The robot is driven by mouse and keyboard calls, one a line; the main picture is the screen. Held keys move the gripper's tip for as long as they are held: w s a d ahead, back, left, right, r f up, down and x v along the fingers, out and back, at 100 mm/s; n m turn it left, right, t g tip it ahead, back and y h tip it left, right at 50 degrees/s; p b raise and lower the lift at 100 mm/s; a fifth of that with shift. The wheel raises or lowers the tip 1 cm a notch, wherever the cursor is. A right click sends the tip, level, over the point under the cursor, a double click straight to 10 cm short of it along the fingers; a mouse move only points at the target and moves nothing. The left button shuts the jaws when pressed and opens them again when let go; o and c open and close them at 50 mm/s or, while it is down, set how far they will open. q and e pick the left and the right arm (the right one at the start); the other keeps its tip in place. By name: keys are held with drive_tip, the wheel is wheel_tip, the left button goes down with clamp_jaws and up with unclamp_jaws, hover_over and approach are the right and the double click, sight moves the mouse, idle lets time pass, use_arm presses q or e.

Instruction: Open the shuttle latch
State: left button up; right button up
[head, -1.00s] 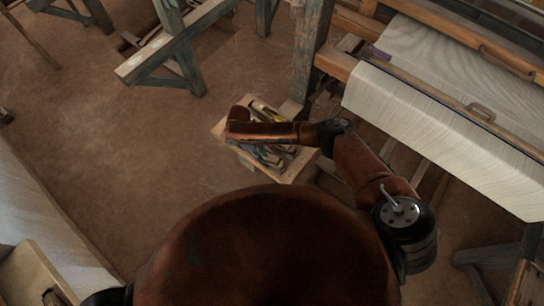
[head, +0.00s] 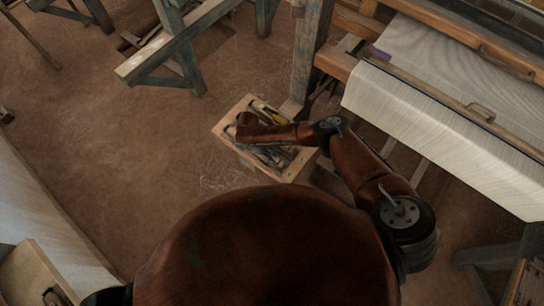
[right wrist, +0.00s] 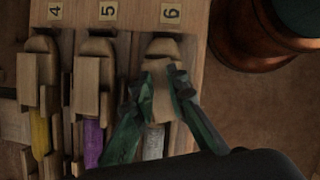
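In the right wrist view a wooden rack (right wrist: 190,28) holds shuttles side by side under labels 4, 5 and 6. A small wooden latch block lies across each one. The latch under label 6 (right wrist: 161,100) sits slightly tilted compared with the latches under 5 (right wrist: 88,90) and 4 (right wrist: 27,80). My right gripper (right wrist: 161,80) has its green fingers on both sides of the label 6 latch and looks shut on it. The shuttle under label 6 (right wrist: 163,48) is partly hidden by the latch and fingers. My left gripper is out of view.
In the head view a wooden tray (head: 228,113) with several tools or shuttles lies below my right forearm. A loom with white cloth (head: 430,105) stands to the right, a blue-grey trestle (head: 185,50) at upper left. The brown floor (head: 110,140) at left is mostly clear.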

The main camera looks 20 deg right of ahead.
drive_tip(key=shift+c, duration=0.6)
clamp_jaws()
